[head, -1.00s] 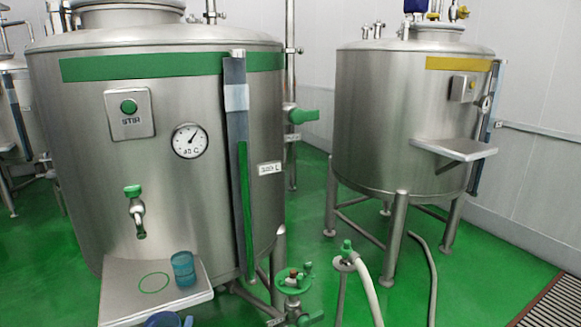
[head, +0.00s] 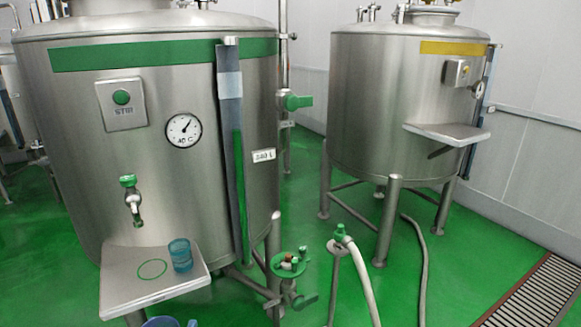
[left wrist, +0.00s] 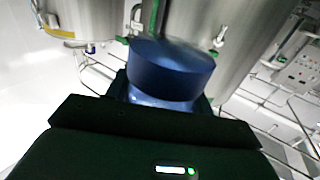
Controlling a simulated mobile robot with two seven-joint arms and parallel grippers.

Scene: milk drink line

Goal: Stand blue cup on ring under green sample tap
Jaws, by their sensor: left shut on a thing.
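The green sample tap (head: 129,182) sticks out from the front of the large left tank. Below it a steel shelf (head: 125,290) carries a drawn green ring (head: 152,269), which is empty. A see-through teal-blue beaker (head: 181,256) stands on the shelf just right of the ring. An opaque blue cup (left wrist: 170,68) is held in my left gripper (left wrist: 163,98), which is shut on it. In the head view, part of the blue cup (head: 160,322) shows at the bottom edge, in front of and below the shelf. My right gripper is in neither view.
A green-handled valve (head: 297,102) juts from the left tank's right side. A second tank (head: 385,120) with a yellow band and empty shelf stands behind right.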

